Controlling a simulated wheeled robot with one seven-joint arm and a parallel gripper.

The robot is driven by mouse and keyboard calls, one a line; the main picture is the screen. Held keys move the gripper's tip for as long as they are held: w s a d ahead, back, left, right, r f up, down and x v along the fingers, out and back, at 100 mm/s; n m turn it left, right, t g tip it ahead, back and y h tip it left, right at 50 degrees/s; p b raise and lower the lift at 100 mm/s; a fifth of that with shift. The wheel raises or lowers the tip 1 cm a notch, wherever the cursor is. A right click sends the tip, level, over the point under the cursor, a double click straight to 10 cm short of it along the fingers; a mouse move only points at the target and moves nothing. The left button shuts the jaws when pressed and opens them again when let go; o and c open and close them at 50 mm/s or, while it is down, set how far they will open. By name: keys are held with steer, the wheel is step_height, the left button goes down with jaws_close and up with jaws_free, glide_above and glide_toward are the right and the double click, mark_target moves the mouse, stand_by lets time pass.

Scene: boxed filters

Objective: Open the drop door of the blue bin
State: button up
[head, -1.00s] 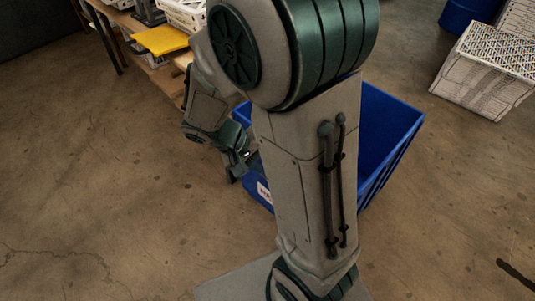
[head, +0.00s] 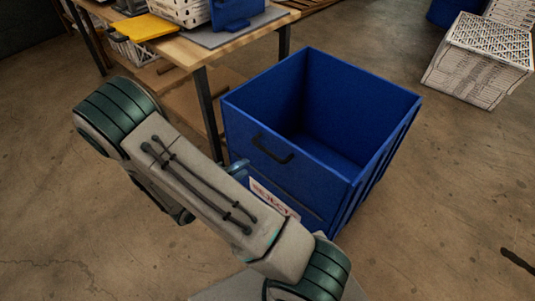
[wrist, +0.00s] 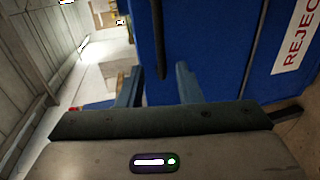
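The blue bin (head: 325,165) stands open-topped on the floor at centre right in the head view. Its front panel, facing my arm, is upright and carries a black handle (head: 272,150) near the top. A white label with red letters (head: 272,197) is lower down, partly covered by my arm. In the wrist view my gripper (wrist: 158,68) is open, with two blue-grey fingers apart. The dark handle bar (wrist: 160,40) appears between and ahead of the fingertips; I cannot tell if they touch it. In the head view my arm hides most of the gripper.
A wooden table (head: 230,48) with a yellow item (head: 146,27) and a white crate (head: 182,10) stands behind and left of the bin. A white crate (head: 478,60) sits on the floor at upper right.

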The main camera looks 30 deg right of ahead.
mark_target(267, 153)
steer(key=x, duration=1.2)
steer(key=shift+d+b, duration=0.25)
steer(key=shift+b, duration=0.05)
jaws_close()
